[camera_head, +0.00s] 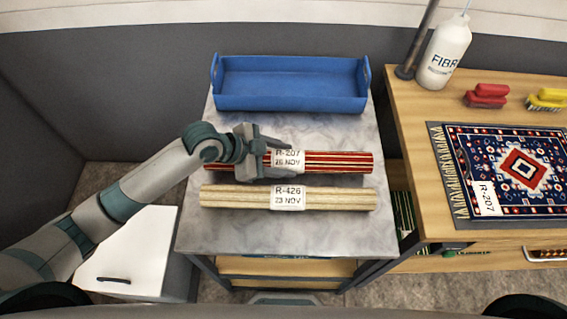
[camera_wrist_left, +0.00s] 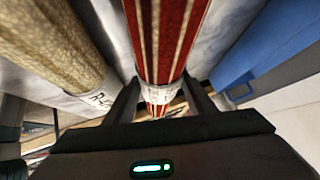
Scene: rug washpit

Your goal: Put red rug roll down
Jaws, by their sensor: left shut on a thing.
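The red rug roll (camera_head: 335,162), striped red and cream with a tag reading R-207 26 NOV, lies lengthwise over the grey marble-topped table (camera_head: 230,235). My left gripper (camera_head: 268,160) is around it just left of its tag, shut on it. The left wrist view shows the red roll (camera_wrist_left: 165,35) between the two fingers (camera_wrist_left: 160,100). I cannot tell whether the roll touches the table top. My right gripper is not in view.
A beige rug roll (camera_head: 240,197) tagged R-426 lies parallel in front. A blue tray (camera_head: 290,103) stands behind. The wooden bench (camera_head: 415,150) at right holds a patterned rug (camera_head: 520,165), a white bottle (camera_head: 444,55), a red brush (camera_head: 487,97) and a yellow brush (camera_head: 547,99).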

